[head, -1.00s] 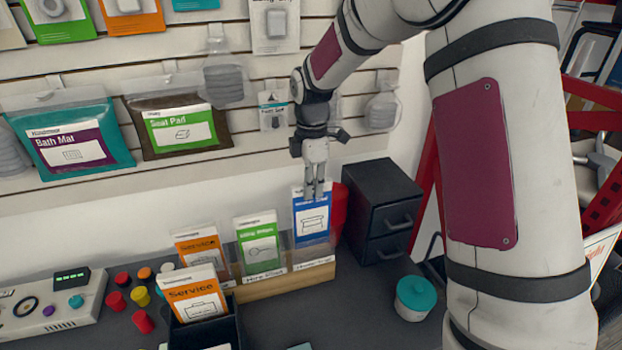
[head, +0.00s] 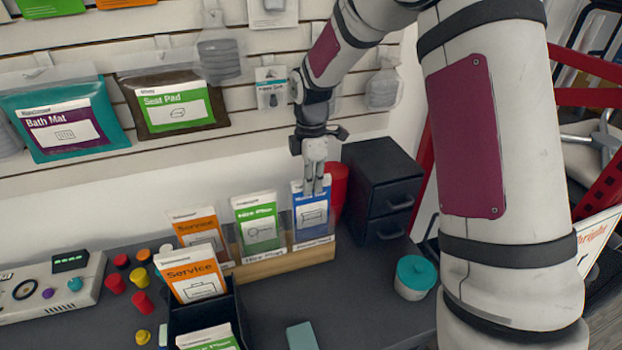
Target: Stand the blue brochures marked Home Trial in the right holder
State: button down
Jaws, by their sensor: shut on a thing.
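The blue brochures (head: 311,218) stand upright in the right compartment of the clear-fronted holder on a wooden base (head: 282,263), in the head view. Their title is partly covered by my fingers. My gripper (head: 314,190) points down and is shut on the top edge of the blue brochures. Green brochures (head: 258,222) stand in the middle compartment, and orange Service brochures (head: 196,227) stand in the left one.
A black box (head: 206,312) in front holds more orange Service brochures (head: 192,272) and green ones (head: 209,338). A red container (head: 337,190) and dark drawers (head: 382,190) stand close behind and right. A teal-lidded jar (head: 414,277) is at the right. A teal block (head: 301,336) lies in front.

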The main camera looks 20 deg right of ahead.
jog(key=c, duration=1.6)
grip_release()
jog(key=shift+o, duration=0.2)
jog(key=shift+r, duration=0.1)
notch_tip(320, 180, up, 12)
jog(key=s+r+m+t, duration=0.1)
jog(key=s+r+m, duration=0.4)
jog(key=s+r, duration=0.25)
jog(key=s+r+m+t, duration=0.1)
jog(key=s+m+t, duration=0.3)
jog(key=s+m, duration=0.9)
jog(key=s, duration=0.8)
jog(key=shift+s, duration=0.4)
